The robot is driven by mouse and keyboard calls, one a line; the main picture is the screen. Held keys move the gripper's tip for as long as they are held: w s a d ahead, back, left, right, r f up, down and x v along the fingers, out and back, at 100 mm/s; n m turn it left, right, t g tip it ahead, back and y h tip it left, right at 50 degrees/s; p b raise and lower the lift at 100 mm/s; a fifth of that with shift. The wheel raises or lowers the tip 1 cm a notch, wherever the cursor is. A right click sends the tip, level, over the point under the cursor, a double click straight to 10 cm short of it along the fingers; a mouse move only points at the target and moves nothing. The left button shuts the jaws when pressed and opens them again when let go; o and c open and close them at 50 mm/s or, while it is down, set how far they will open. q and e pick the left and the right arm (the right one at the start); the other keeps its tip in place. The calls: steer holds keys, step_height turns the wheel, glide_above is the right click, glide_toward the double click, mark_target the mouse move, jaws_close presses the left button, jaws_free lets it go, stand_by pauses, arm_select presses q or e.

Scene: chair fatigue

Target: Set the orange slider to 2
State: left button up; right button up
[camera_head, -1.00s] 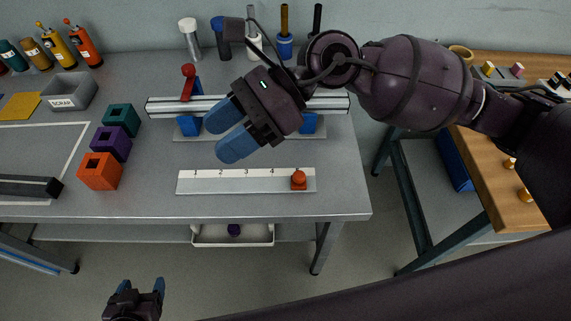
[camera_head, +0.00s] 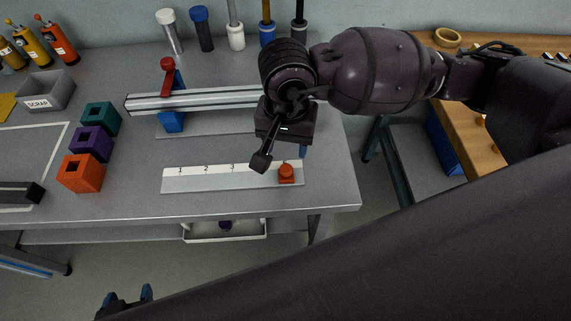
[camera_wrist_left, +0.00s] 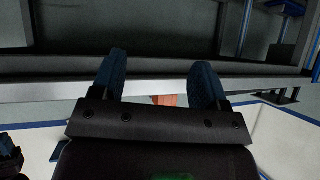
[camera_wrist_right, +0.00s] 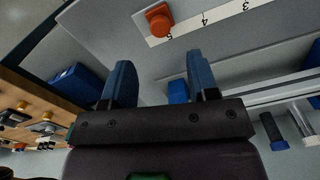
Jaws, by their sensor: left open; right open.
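The orange slider (camera_head: 286,174) is a round orange knob on a square base, at the right end of a pale scale plate (camera_head: 225,183) with numbers rising to the right. In the right wrist view the slider (camera_wrist_right: 159,19) stands beside the 5, beyond the fingertips. My right gripper (camera_head: 292,150) hangs just behind the slider and hides part of the scale near the 4. Its blue fingers (camera_wrist_right: 159,75) are apart with nothing between them. My left gripper (camera_head: 125,298) is low at the left, in front of the table, open and empty; its fingers (camera_wrist_left: 160,80) are spread.
A metal rail (camera_head: 195,100) with a red-handled clamp (camera_head: 168,75) lies behind the scale. A wooden table (camera_head: 460,135) is at the right. The grey surface before the scale is clear.

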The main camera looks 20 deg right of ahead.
mark_target(286, 168)
step_height(286, 168, down, 9)
steer(key=shift+r+b, duration=0.2)
steer(key=shift+b, duration=0.3)
jaws_close()
